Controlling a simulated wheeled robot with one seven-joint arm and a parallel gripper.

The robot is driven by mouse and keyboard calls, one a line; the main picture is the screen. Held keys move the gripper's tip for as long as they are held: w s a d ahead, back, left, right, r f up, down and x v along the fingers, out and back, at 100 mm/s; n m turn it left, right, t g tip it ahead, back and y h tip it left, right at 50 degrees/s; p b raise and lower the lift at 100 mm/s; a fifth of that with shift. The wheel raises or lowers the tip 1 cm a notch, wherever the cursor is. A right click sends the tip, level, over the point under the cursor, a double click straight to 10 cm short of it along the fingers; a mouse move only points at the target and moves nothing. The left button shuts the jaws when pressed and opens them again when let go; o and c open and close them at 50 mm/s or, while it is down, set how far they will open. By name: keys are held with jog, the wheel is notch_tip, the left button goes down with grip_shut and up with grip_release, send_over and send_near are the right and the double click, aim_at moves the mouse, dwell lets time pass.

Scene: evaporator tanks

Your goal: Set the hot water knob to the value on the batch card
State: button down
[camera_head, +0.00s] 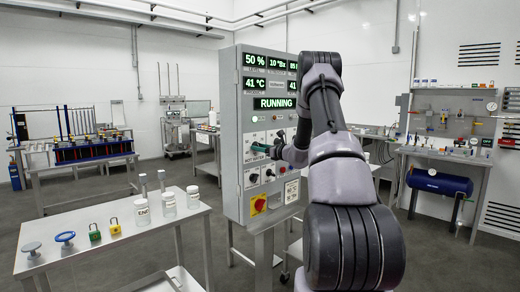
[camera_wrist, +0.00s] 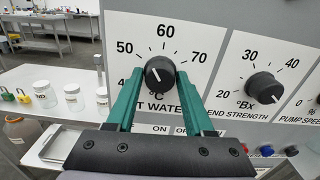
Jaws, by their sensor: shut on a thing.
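The hot water knob (camera_wrist: 160,73) is a round black knob with a white pointer line, on a white plate marked 50, 60 and 70 °C. Its pointer leans up and left, between 50 and 60. My gripper (camera_wrist: 161,79) has its green fingers on either side of the knob and is shut on it. The fingers hide part of the scale and the label. In the head view my gripper (camera_head: 277,148) is at the control panel (camera_head: 232,120), and my arm hides the panel's right part. A small white printed card (camera_head: 292,191) is low on the panel; its text is unreadable.
The blend strength knob (camera_wrist: 264,87) sits close to the right of my fingers. Coloured buttons (camera_wrist: 267,151) are below it. A red and yellow switch (camera_head: 258,206) is low on the panel. A table (camera_head: 120,237) with jars and padlocks stands at left.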

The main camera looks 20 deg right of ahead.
jog(key=m, duration=0.6)
dwell(0.6)
jog(key=shift+f, duration=0.1)
jog(key=shift+c, duration=1.4)
grip_release()
jog(key=v, duration=1.1)
